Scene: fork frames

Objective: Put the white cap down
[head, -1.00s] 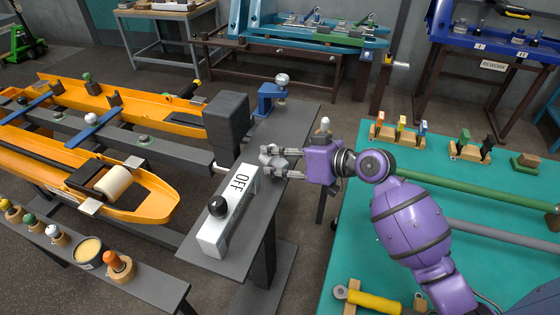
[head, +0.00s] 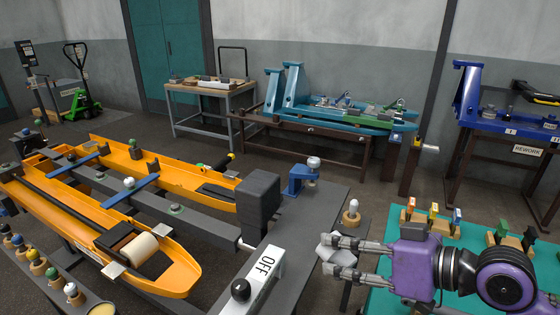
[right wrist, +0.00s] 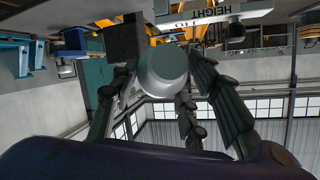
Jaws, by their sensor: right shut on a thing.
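My right gripper (head: 332,258) comes in from the right and is shut on the white cap (head: 326,246), which is mostly hidden by the fingers in the head view. In the right wrist view the cap (right wrist: 163,70) shows as a pale, rounded, grey-white piece between the dark fingers (right wrist: 160,88). In the head view the gripper appears beside the right side of the grey bench (head: 318,215), to the right of the box marked OFF (head: 262,278). Its height above the bench is hard to tell. My left gripper is not in view.
A white knob on a wooden base (head: 352,214) stands just behind the gripper. A blue clamp-like stand (head: 302,178) and a dark block (head: 258,195) stand on the bench. A green table (head: 465,232) with small coloured pieces lies right. Bare bench shows between block and gripper.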

